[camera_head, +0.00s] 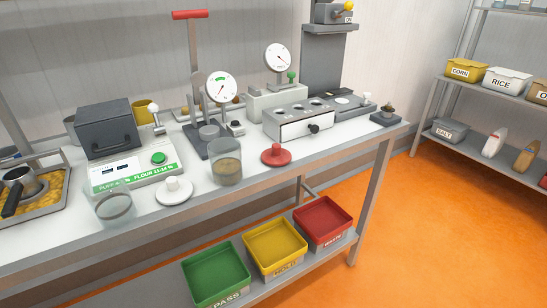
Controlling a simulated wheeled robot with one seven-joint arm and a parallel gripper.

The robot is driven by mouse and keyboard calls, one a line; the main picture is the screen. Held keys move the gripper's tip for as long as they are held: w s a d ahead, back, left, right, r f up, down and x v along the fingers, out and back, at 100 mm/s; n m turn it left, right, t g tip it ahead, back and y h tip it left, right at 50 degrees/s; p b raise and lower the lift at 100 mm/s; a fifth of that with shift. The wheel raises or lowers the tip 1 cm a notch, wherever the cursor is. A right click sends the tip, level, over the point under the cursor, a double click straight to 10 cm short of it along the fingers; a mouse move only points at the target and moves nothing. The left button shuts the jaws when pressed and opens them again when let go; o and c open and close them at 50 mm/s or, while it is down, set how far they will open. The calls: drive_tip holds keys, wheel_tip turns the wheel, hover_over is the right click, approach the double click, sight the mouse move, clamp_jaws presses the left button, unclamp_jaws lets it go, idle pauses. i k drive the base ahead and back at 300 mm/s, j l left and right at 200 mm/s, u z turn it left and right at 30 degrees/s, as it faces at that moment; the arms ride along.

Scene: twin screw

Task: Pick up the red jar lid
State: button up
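The red jar lid (276,156) is a flat disc with a raised knob on top. It lies on the light worktop (330,146) near its front edge, right of a glass jar (226,166) with brownish contents. A white lid (174,192) of similar shape lies left of that jar. A second, clear jar (114,206) stands further left near the front edge. My gripper is not visible in this view, and nothing touches the red lid.
A scale with a green button (158,158) stands left. Green (216,272), yellow (275,247) and red (322,222) bins sit on the lower shelf. Orange floor lies open at right.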

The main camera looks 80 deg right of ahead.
sight(275, 156)
drive_tip(key=k+l+z, duration=0.25)
drive_tip(key=k+l, duration=0.15)
drive_tip(key=l, duration=0.25)
drive_tip(key=k+l+z, duration=0.1)
drive_tip(key=l, duration=0.25)
drive_tip(key=k+l+z, duration=0.15)
drive_tip(key=l, duration=0.25)
drive_tip(key=k+l+z, duration=0.1)
drive_tip(key=k+l, duration=0.2)
drive_tip(key=i+l, duration=0.1)
drive_tip(key=i, duration=0.4)
